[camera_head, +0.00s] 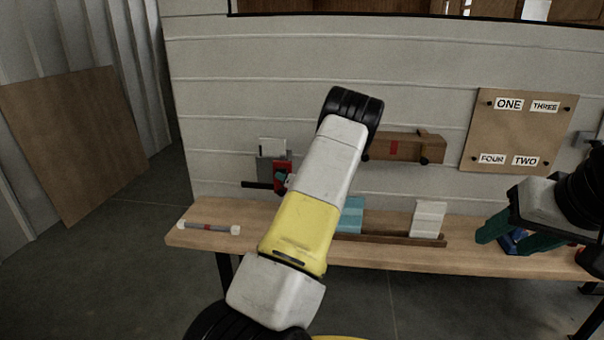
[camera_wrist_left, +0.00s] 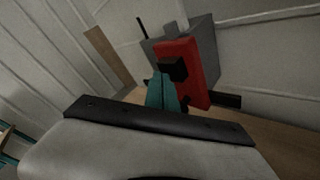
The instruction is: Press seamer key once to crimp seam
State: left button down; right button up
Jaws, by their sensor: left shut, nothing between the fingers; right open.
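The seamer (camera_head: 266,170) is a grey block with a red front, at the wall behind the left part of the bench. In the left wrist view the seamer (camera_wrist_left: 199,50) shows a black key (camera_wrist_left: 173,68) standing out from its red face. My left gripper (camera_head: 281,177) is shut and empty in front of the red face. In the left wrist view its teal fingertips (camera_wrist_left: 163,80) overlap the lower left of the key; I cannot tell whether they touch it. My right gripper (camera_head: 498,236) is open over the right part of the bench.
A wooden box (camera_head: 405,147) and a numbered board (camera_head: 518,132) are on the wall. A blue thing (camera_head: 510,243) lies by my right gripper.

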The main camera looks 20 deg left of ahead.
pick_arm(q)
jog(key=shift+w+a, duration=0.1)
jog(key=shift+w, duration=0.35)
dwell(0.3)
dwell(0.3)
jog(key=shift+s+d, duration=0.15)
jog(key=shift+s, duration=0.35)
jog(key=shift+s+d, duration=0.15)
jog(key=shift+s, duration=0.35)
jog(key=shift+s, duration=0.1)
jog(key=shift+s+d, duration=0.2)
jog(key=shift+s, duration=0.6)
jog(key=shift+s+d, duration=0.15)
jog(key=shift+s, duration=0.65)
jog(key=shift+s+d, duration=0.2)
jog(key=shift+s, duration=0.6)
